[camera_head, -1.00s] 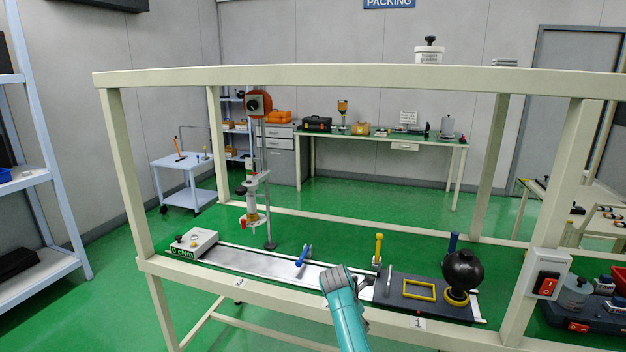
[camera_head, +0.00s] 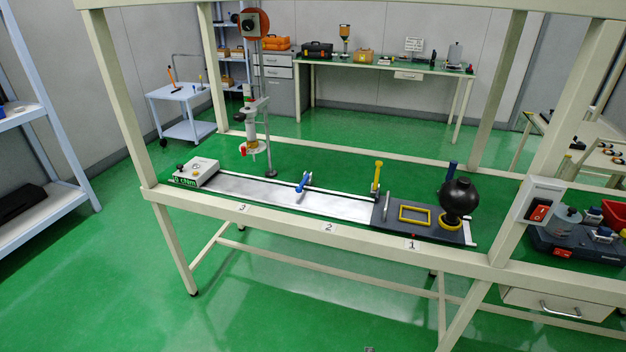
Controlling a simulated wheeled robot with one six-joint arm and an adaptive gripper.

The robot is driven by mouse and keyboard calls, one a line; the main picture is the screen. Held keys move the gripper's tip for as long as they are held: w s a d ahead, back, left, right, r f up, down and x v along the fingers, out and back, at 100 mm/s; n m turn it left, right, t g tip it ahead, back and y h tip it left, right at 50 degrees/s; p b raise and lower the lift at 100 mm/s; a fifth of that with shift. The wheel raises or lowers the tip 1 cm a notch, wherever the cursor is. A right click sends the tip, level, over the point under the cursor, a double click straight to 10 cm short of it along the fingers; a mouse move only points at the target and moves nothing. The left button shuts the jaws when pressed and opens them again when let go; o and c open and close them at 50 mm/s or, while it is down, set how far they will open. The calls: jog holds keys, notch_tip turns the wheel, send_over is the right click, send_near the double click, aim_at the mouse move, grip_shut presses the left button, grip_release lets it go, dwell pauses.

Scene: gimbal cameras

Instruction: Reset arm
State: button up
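My gripper and arm do not show in the head view now, except perhaps a tiny dark bit at the bottom edge that I cannot identify. The workbench frame (camera_head: 330,234) stands in front of me with a long metal track (camera_head: 265,189) on it. A dark plate (camera_head: 425,217) with a yellow rectangular frame (camera_head: 415,214) lies at the track's right end. A black ball (camera_head: 459,196) sits on a yellow ring there. A blue-handled piece (camera_head: 303,182) stands mid-track. A white control box (camera_head: 197,172) is at the left end.
A red switch box (camera_head: 538,203) is on the bench's right post. A white shelf (camera_head: 38,130) stands at the left. A trolley (camera_head: 182,105) and a back table (camera_head: 390,66) stand beyond. The green floor (camera_head: 120,290) is clear at front left.

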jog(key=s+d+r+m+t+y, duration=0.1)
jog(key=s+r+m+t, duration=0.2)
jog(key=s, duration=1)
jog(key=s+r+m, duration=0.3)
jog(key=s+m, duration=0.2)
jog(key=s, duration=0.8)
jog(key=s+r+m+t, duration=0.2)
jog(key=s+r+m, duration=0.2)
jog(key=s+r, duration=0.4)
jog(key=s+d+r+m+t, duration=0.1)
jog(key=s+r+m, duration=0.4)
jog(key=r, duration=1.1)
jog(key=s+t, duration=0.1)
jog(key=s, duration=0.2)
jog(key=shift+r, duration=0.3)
